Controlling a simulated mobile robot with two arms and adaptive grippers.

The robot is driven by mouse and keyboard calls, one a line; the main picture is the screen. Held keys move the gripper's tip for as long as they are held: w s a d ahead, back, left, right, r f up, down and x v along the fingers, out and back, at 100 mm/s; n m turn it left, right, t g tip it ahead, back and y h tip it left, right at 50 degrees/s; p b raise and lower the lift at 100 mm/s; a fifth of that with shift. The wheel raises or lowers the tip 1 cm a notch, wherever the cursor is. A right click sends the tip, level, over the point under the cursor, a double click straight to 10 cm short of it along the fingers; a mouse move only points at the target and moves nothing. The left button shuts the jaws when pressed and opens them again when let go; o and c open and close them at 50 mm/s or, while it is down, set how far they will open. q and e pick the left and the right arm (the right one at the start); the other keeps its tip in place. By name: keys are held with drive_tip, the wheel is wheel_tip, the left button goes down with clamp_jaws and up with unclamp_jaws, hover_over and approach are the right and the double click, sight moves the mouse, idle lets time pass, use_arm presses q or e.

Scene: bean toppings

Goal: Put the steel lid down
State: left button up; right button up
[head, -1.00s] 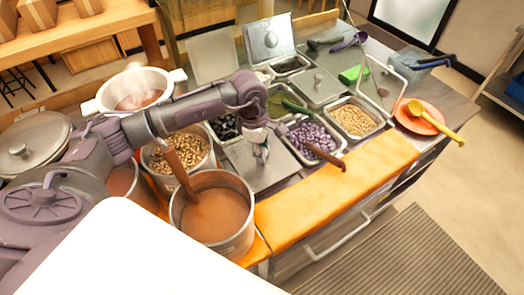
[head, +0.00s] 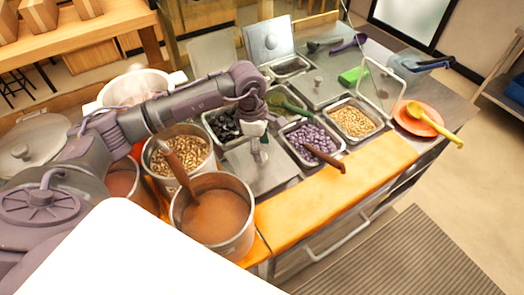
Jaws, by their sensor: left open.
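A steel lid (head: 270,178) lies flat over the front-row slot left of the pan of purple beans (head: 301,133). Its small upright knob (head: 260,153) stands up at its middle. My left gripper (head: 254,130) is open and empty just above the knob, seemingly clear of it. The gripper and wrist hide the lid's back edge. Another steel lid (head: 325,92) with a knob lies farther back. My right gripper is not in view.
A pot of brown soup (head: 215,215) with a ladle stands in front of my arm. A pot of beans (head: 185,150) is behind it. An orange board (head: 330,195) edges the counter. An orange plate (head: 425,112) holds a yellow ladle.

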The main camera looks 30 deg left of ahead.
use_arm(q)
wheel_tip(320, 180, up, 10)
drive_tip(key=a+b, duration=0.1)
drive_tip(key=b, duration=0.1)
drive_tip(key=shift+s+a+f, duration=0.15)
drive_tip(key=shift+s+a, duration=0.05)
